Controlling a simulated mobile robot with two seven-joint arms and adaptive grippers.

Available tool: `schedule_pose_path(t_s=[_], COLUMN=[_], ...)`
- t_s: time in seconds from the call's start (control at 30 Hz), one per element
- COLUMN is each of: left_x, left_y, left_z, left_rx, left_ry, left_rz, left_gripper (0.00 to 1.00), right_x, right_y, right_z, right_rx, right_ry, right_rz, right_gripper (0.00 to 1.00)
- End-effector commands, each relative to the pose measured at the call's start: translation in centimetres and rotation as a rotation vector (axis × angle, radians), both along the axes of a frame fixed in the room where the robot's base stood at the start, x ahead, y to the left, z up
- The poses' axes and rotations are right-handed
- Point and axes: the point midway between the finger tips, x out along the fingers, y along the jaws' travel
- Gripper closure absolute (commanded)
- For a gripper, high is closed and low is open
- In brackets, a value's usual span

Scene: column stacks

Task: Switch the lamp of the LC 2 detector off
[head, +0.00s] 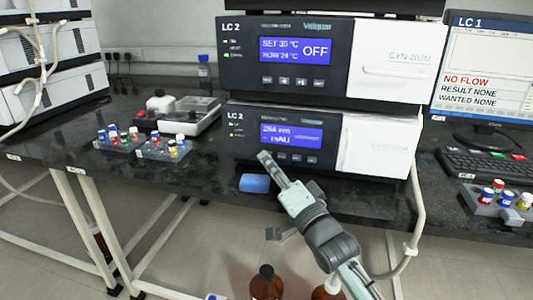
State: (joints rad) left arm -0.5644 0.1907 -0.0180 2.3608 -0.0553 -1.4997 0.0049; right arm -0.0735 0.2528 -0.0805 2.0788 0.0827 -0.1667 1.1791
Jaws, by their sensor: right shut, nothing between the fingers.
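The LC 2 detector (350,148) is the lower box of the stack on the black bench. Its blue screen (292,135) reads 254 nm with a second line partly legible, ending in AU. A row of small buttons (297,157) sits under the screen, its left end partly hidden by my gripper. Small indicator lights (235,130) show at its left. My right gripper (265,158) is shut and empty, its tip in front of the detector's panel just below the screen's left end. I cannot tell whether it touches the panel. My left gripper is out of view.
The upper LC 2 box (395,65) shows SET 30 °C, NOW 24 °C, OFF. A blue block (255,183) lies at the bench's front edge, close to my gripper. Vial racks (165,150) stand left; a keyboard (485,165) and LC 1 monitor (487,70) right. Brown bottles (266,284) stand below.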

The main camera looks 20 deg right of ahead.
Motion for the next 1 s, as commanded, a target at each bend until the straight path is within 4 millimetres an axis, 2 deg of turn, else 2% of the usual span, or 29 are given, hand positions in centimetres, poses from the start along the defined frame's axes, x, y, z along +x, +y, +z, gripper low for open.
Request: schedule_pose_path(t_s=[0.03,0.47,1.0], left_x=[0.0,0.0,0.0], left_y=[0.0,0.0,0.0], left_z=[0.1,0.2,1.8], left_rx=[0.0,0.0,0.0], left_ry=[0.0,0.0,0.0], left_rz=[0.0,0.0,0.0], left_gripper=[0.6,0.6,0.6], right_x=[-0.2,-0.7,-4.6], right_y=[0.0,0.6,3.2], right_z=[-0.9,-0.8,-0.5], right_rx=[0.0,0.006,0.007], right_ry=[0.018,0.014,0.008], right_rz=[-0.002,0.003,0.005], right_gripper=[1.0,1.0,1.0])
